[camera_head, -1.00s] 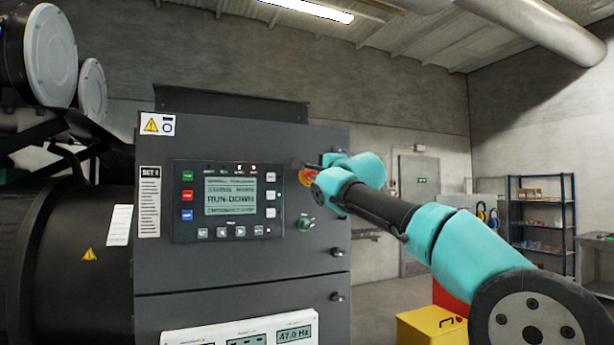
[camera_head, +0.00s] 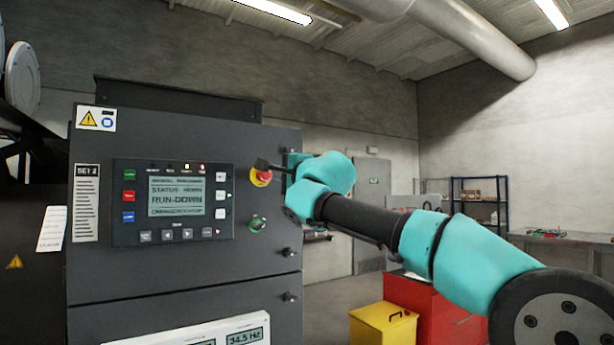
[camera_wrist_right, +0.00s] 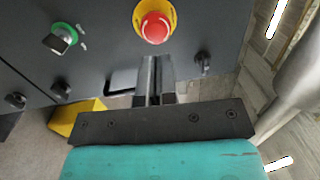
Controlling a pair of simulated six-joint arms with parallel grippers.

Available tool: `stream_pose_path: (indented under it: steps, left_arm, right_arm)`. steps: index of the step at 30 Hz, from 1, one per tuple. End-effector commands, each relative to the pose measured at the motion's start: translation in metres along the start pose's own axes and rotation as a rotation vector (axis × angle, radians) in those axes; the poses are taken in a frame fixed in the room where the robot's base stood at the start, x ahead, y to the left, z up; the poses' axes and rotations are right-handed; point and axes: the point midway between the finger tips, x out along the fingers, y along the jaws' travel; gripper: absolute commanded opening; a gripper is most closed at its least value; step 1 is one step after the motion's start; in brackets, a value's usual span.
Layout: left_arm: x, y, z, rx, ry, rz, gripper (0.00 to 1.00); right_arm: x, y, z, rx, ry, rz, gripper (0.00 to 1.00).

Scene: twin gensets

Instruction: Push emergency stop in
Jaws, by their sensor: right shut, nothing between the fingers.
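The emergency stop is a red mushroom button on a yellow ring (camera_head: 260,178), on the right part of the dark grey control cabinet (camera_head: 180,275). In the right wrist view the red button (camera_wrist_right: 156,28) shows whole at the top middle. My right gripper (camera_head: 265,165) is at the button in the head view, partly in front of it. In the right wrist view its fingers (camera_wrist_right: 155,62) are shut and empty, with the tips just below the button. I cannot tell whether they touch it. My left gripper is not in view.
A green-ringed key switch (camera_head: 257,224) sits below the button; it also shows in the right wrist view (camera_wrist_right: 62,38). Black latches (camera_head: 290,252) stick out from the cabinet's right edge. A display panel (camera_head: 174,202) reads RUN-DOWN. A yellow box (camera_head: 382,326) and red cabinet (camera_head: 430,310) stand behind my arm.

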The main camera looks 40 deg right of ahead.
Motion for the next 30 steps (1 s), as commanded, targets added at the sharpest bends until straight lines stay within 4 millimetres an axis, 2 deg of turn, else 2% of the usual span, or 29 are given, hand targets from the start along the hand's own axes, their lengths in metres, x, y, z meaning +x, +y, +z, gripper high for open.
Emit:
stream_pose_path:
  steps: [9,15,30]
  left_arm:
    - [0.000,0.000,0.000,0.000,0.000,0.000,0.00]
    - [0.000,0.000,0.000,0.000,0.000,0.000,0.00]
    - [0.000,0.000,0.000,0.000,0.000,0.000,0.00]
  right_arm:
    - [-0.050,-0.002,-0.001,-0.001,0.001,-0.002,0.00]
    - [-0.072,-0.002,-0.001,0.002,0.001,-0.001,0.00]
    - [-0.078,-0.002,-0.001,0.001,0.001,-0.001,0.00]
